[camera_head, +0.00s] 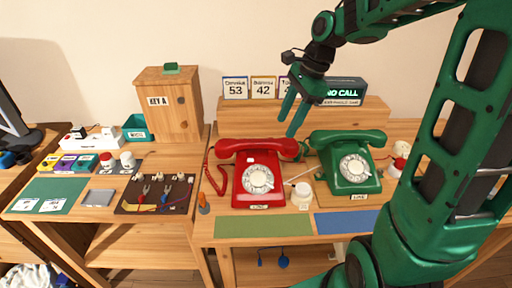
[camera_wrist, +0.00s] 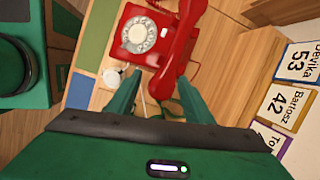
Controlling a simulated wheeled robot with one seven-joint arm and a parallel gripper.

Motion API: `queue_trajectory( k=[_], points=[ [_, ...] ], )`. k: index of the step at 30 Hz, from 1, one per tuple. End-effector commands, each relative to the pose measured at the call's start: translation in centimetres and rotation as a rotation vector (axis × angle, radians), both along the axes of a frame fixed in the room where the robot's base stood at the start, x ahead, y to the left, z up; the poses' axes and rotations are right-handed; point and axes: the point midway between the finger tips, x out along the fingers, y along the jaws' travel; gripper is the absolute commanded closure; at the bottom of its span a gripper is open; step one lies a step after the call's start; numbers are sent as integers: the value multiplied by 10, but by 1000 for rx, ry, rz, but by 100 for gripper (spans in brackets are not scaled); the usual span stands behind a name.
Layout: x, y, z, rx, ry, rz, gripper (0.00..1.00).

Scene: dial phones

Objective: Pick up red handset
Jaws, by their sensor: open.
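The red handset (camera_head: 256,147) lies across the top of the red dial phone (camera_head: 259,180), on the table in the middle of the head view. In the wrist view the red handset (camera_wrist: 176,56) lies along the right side of the red phone (camera_wrist: 134,37). My gripper (camera_head: 290,118) is open and empty, above and behind the right end of the handset, apart from it. In the wrist view, my gripper's fingers (camera_wrist: 155,92) point toward the handset's near end, with nothing between them.
A green dial phone (camera_head: 351,164) with its handset stands right of the red phone. A small white jar (camera_head: 302,196) stands between them. Green (camera_head: 262,227) and blue (camera_head: 346,221) mats lie in front. A raised wooden shelf (camera_head: 240,115) with number cards and a NO CALL display stands behind.

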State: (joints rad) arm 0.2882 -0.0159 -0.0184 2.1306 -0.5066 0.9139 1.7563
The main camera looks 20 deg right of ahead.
Motion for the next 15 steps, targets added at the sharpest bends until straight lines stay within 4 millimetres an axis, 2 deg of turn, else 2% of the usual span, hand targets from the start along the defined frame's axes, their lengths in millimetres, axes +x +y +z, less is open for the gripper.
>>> queue_trajectory(
  k=[3,6,11,15],
  points=[
    [23,16,0,64,35,-106,53],
    [34,26,0,101,60,-170,53],
    [42,35,-3,129,78,-215,53],
    [44,41,-20,132,84,-222,53]
  ],
)
